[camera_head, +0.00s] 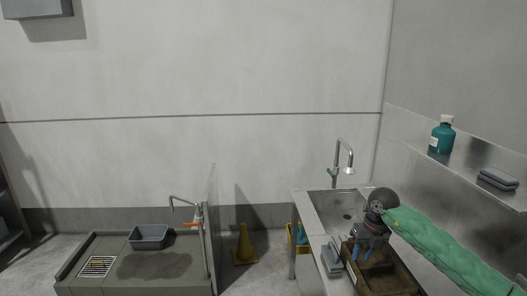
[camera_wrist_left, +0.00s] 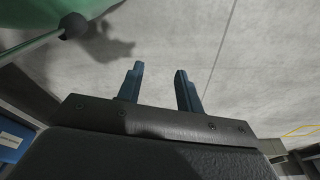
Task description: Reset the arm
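My right gripper (camera_head: 369,247) shows in the head view at the end of my green-sleeved right arm, which comes in from the right. It points down over a brown crate (camera_head: 397,284) on the counter by the sink. Its blue fingers look small, and I cannot tell whether they are apart or hold anything. My left gripper does not show in the head view. In the left wrist view my left gripper (camera_wrist_left: 160,85) has its two blue fingers apart with nothing between them, in front of a bare grey surface.
A steel sink (camera_head: 346,216) with a tap (camera_head: 345,160) lies behind the crate. Grey folded items (camera_head: 332,257) lie left of it. A shelf at right holds a teal bottle (camera_head: 442,135) and grey pads (camera_head: 498,179). A yellow cone (camera_head: 244,246) and grey basin (camera_head: 149,237) stand left.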

